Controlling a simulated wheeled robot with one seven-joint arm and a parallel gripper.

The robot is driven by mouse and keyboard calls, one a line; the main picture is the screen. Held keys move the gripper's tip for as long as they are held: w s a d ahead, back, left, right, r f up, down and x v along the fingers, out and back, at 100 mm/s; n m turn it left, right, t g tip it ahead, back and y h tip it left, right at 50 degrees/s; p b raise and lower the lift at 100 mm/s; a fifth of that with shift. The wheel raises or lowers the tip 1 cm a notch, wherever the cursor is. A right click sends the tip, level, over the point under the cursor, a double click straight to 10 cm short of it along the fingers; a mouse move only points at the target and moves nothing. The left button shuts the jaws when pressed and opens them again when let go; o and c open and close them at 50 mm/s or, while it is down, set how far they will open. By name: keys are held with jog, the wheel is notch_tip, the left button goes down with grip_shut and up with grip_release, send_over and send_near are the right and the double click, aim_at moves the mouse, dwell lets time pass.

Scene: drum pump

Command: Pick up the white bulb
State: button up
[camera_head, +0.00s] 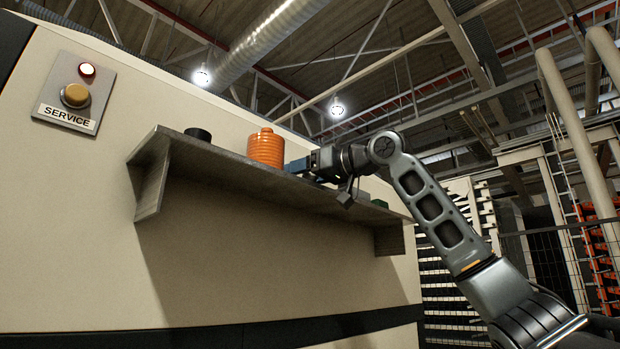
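I cannot make out a white bulb on the shelf; the camera looks up from below, so the shelf top is mostly hidden. My gripper (298,166) is over the shelf (250,178), pointing left, with its tip close to the right side of an orange ribbed object (266,148). I cannot tell whether it touches that object. The fingers are small and seen from the side, so their opening does not show, nor whether anything is between them.
A black round object (198,134) stands left of the orange one. A small green object (379,203) is near the shelf's right end, beyond my arm. Lit lamps (202,77) hang from the ceiling.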

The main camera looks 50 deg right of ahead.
jog(key=shift+c, duration=0.4)
jog(key=c, duration=1)
jog(key=shift+o, duration=0.2)
jog(key=shift+r, duration=0.1)
